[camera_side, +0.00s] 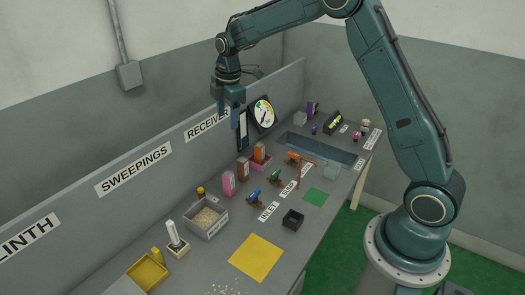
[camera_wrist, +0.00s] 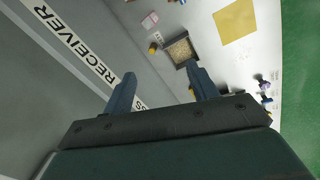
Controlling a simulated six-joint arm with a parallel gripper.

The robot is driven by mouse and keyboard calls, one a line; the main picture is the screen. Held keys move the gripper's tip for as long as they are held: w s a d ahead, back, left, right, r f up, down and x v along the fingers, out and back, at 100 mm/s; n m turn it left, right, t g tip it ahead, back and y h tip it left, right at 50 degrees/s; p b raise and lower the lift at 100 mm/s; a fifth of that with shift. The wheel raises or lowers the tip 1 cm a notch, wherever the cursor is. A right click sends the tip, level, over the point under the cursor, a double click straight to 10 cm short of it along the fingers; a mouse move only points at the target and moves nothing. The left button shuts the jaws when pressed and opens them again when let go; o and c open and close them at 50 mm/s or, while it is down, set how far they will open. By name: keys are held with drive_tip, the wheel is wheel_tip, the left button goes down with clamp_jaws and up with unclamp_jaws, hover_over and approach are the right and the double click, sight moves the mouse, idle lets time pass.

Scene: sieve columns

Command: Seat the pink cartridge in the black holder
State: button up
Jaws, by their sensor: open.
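The pink cartridge (camera_side: 229,183) stands upright on the bench near the back wall in the side view. My gripper (camera_side: 238,118) is open and empty, high above the bench beside the back wall. Its two fingers are spread in the wrist view (camera_wrist: 163,88).
A grey bin of grains (camera_side: 205,217), yellow mat (camera_side: 256,258), yellow tray (camera_side: 148,273) and white column in a pale base (camera_side: 175,240) lie toward the left. A salmon cartridge (camera_side: 243,169), an orange-brown one (camera_side: 259,153) and valves stand nearby. The back wall (camera_side: 160,170) is close to my gripper.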

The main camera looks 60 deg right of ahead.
sight(228, 180)
drive_tip(key=shift+w+d+f+n+g, duration=0.25)
drive_tip(key=shift+w+d+f+n, duration=0.55)
drive_tip(key=shift+f, duration=3.5)
drive_tip(key=shift+w+d+f+n+g, duration=0.2)
drive_tip(key=shift+w+d+f+n, duration=0.55)
drive_tip(key=shift+f, duration=3.5)
drive_tip(key=shift+w+d+f+n+g, duration=0.3)
drive_tip(key=shift+w+f+n, duration=0.9)
drive_tip(key=shift+f, duration=3.1)
drive_tip(key=shift+w+m, duration=0.2)
drive_tip(key=shift+m, duration=0.05)
drive_tip(key=shift+f, duration=2.6)
drive_tip(key=shift+s, duration=0.1)
drive_tip(key=c, duration=1.1)
